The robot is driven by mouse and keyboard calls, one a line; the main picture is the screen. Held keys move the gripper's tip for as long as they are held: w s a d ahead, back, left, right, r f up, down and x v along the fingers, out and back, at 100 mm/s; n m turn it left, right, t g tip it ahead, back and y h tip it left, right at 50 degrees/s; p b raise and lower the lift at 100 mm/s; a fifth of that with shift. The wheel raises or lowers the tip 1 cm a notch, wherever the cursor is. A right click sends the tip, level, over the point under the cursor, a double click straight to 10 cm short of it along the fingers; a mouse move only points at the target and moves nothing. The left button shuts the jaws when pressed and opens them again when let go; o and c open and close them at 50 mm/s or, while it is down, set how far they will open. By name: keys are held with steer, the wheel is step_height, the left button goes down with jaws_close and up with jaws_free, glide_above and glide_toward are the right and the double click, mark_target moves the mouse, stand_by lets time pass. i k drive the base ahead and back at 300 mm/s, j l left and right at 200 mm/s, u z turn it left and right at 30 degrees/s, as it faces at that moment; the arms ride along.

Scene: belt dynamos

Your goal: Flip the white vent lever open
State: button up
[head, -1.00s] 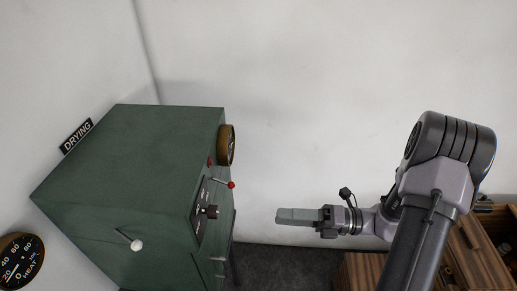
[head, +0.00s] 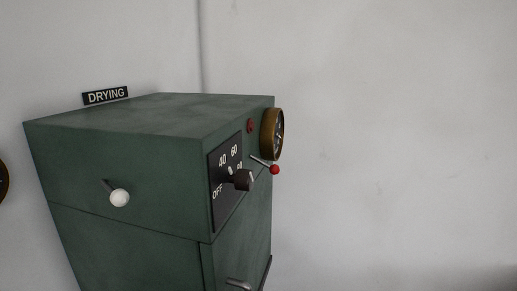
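The white vent lever (head: 119,197) is a white ball on a short dark stem. It sticks out from the left-hand face of the green drying cabinet (head: 120,239), in the upper part of that face. The stem runs from its upper left down to the ball. Nothing touches the lever. My gripper and arm are not in the head view now.
The cabinet's right-hand face carries a black dial plate with a dark knob (head: 241,179), a red-tipped lever (head: 274,169), a red light (head: 250,126), a brass gauge (head: 272,134) and a handle (head: 238,284). A DRYING sign (head: 105,95) is behind. Bare wall fills the right.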

mark_target(120, 197)
steer(key=u, duration=1.3)
steer(key=j+z, duration=0.15)
steer(key=j, duration=0.25)
steer(key=k, duration=0.05)
